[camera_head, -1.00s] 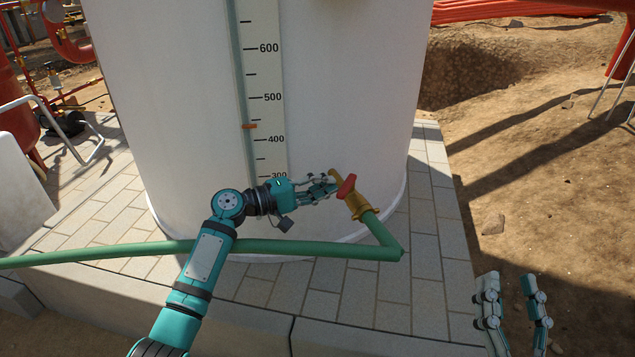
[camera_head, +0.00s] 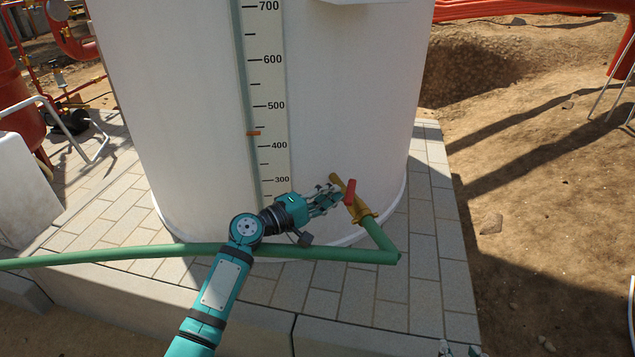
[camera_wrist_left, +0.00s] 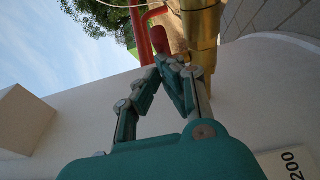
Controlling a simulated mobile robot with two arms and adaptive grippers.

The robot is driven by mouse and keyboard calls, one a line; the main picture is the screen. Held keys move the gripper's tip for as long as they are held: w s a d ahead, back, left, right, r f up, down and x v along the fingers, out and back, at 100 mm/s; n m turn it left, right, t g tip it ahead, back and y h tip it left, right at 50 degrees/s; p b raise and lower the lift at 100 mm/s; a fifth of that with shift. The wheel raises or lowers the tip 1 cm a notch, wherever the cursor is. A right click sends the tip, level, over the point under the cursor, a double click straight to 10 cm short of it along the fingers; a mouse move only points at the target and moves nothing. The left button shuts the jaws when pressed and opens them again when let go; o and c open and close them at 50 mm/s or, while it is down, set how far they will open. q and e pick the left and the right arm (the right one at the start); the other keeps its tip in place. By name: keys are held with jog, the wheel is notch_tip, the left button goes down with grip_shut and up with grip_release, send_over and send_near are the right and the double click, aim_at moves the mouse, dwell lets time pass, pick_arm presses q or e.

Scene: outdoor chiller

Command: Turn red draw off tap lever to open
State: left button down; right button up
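The red tap lever (camera_head: 349,192) sits on the brass tap (camera_head: 359,208) low on the white tank. In the left wrist view the lever (camera_wrist_left: 159,39) stands beside the brass body (camera_wrist_left: 200,35), just beyond my fingertips. My left gripper (camera_head: 335,197) is left of the lever, its fingers pointing at it. In the wrist view the fingers of my left gripper (camera_wrist_left: 167,62) converge with tips close together at the lever's near end. I cannot tell whether they touch it; nothing is clearly held. Only small tips of my right gripper (camera_head: 459,350) show at the bottom edge.
A green hose (camera_head: 250,247) runs from the tap across the front of the white tank (camera_head: 340,100), passing by my left arm. A level scale (camera_head: 268,110) is on the tank. The tank stands on a paved plinth (camera_head: 400,290); bare dirt lies right.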

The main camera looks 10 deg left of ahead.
aim_at(347, 201)
jog(key=s+d+f+g+h+p, duration=0.1)
jog(key=s+d+f+g+p, duration=0.1)
jog(key=s+g, duration=0.35)
jog(key=s+d+f+g+h+p, duration=0.1)
jog(key=s+d+f+g+p, duration=0.2)
jog(key=s, duration=0.5)
pick_arm(q)
jog(key=shift+s+d+n+t+y+p, duration=0.25)
jog(key=shift+d+n+t+y, duration=0.2)
jog(key=shift+d+n+y, duration=0.3)
jog(key=shift+s+d+n+t+y+p, duration=0.1)
jog(key=shift+d+n+t+y+p, duration=0.2)
jog(key=shift+d+n+t+y, duration=0.45)
jog(key=shift+s+d+n+t+y+p, duration=0.25)
jog(key=shift+d+y, duration=0.3)
jog(key=shift+y, duration=0.45)
pick_arm(e)
jog(key=x, duration=0.7)
jog(key=shift+a+f, duration=0.3)
jog(key=shift+f, duration=0.2)
jog(key=shift+s+g, duration=0.1)
jog(key=shift+g, duration=0.15)
